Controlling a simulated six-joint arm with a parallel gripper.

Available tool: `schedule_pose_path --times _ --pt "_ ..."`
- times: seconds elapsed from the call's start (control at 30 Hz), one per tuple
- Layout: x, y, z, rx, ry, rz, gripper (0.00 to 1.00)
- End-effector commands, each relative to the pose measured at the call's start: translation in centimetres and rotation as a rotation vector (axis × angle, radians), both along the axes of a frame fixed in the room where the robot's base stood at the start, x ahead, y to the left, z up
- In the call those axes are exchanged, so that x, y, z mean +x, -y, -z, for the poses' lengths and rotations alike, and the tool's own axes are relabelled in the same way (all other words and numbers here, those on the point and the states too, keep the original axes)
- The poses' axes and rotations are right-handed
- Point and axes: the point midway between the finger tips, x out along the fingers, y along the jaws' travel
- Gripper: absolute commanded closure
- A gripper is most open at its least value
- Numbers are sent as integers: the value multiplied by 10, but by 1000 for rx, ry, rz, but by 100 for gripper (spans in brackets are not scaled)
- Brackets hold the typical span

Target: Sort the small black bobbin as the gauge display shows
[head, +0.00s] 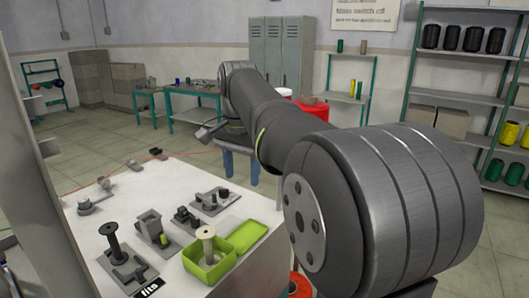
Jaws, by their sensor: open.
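A dark spool-shaped bobbin (111,241) stands upright on a grey fixture at the front left of the white table; I cannot tell whether it is the small black bobbin. A black plate (150,288) reading "fits" lies at the table's front edge, next to that fixture. Small black pieces (184,214) sit on a grey fixture further back. An open green box (208,262) holds a pale upright spool (208,241). My arm reaches across the right and middle of the head view.
A green lid (246,236) lies right of the box. A grey block fixture (149,226) and other small fixtures (212,199) stand on the white table (75,250). Its back right area is clear. Shelves with spools stand behind at right.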

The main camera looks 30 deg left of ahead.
Motion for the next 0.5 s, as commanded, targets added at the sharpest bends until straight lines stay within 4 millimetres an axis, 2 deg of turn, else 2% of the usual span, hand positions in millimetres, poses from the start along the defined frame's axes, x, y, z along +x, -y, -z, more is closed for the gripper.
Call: schedule_pose_path --times 0.13,0.23,0.37,0.5 --pt "-2 -3 0 0 0 -2 45" --pt "-12 -21 0 -1 -3 -4 45" --pt "-44 -68 1 -2 -8 -6 45" --pt "-100 -128 3 -6 -14 0 45"
